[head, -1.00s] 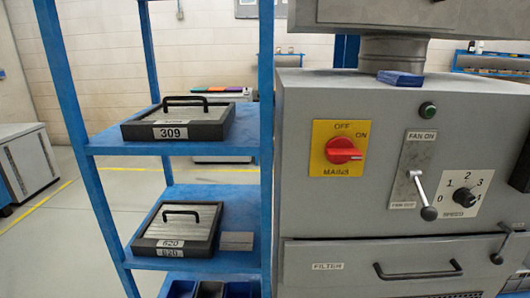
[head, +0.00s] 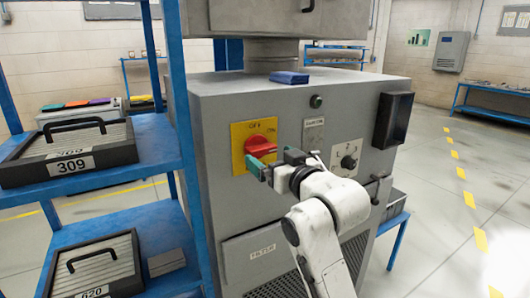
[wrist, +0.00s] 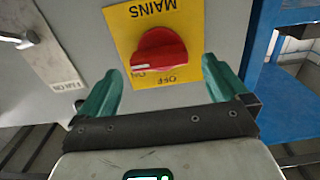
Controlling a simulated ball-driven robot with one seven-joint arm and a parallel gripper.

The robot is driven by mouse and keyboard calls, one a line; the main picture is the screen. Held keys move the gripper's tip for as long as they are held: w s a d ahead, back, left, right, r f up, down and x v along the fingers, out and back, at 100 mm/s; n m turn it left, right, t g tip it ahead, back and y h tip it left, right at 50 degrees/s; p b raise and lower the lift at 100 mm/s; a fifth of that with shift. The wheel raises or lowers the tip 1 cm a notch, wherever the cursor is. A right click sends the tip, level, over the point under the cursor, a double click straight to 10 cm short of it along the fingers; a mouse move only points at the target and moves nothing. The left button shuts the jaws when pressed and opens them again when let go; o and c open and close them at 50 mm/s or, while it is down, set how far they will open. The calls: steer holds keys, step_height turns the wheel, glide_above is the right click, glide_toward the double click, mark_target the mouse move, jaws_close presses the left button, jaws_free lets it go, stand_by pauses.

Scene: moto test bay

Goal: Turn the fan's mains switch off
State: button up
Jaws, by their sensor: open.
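The mains switch is a red rotary knob (head: 261,146) on a yellow plate (head: 238,163) on the front of the grey fan cabinet. In the wrist view the knob (wrist: 158,48) appears upside down, its bar lying roughly across the plate, with a white mark along the edge towards the left, ON end. My gripper (head: 262,166) is just in front of the plate and covers its lower right in the head view. In the wrist view the two green fingers of my gripper (wrist: 160,66) stand apart, one on each side of the knob, with nothing between them; contact is not visible.
A fan lever plate (wrist: 48,45) and a speed dial (head: 347,160) are right of the switch in the head view. A blue shelf rack (head: 150,150) with a box marked 309 (head: 70,150) stands close on the left. Open floor lies to the right.

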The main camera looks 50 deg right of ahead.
mark_target(265, 153)
steer(key=shift+x, duration=1.55)
steer(key=c, duration=1)
steer(key=shift+o, duration=0.2)
